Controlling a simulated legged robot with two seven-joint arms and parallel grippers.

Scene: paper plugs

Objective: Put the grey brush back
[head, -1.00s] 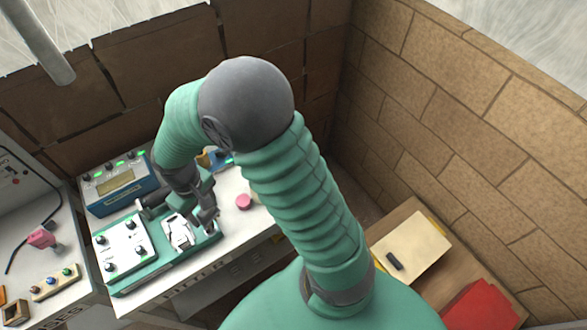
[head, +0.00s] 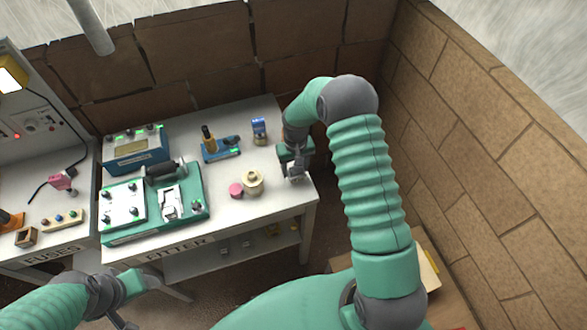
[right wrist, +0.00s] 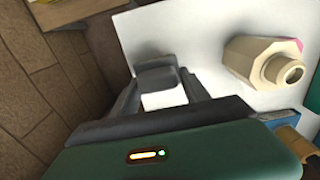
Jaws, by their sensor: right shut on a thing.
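My right gripper (head: 294,174) is over the right end of the white table. In the right wrist view its two dark fingers (right wrist: 158,88) are shut on a dark grey block, which I take to be the grey brush (right wrist: 156,70). Its lower part is hidden by the gripper, and in the head view it is too small to make out. White table top shows between the fingers. My left gripper (head: 148,283) is at the lower left, in front of the table; its fingers are not clear.
A cream jar (head: 253,182) and a pink disc (head: 236,190) stand left of my right gripper. A blue can (head: 259,130) and a blue stand (head: 221,155) are behind. A green fixture (head: 190,205) fills the table's left part. A brick wall (head: 475,130) rises at right.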

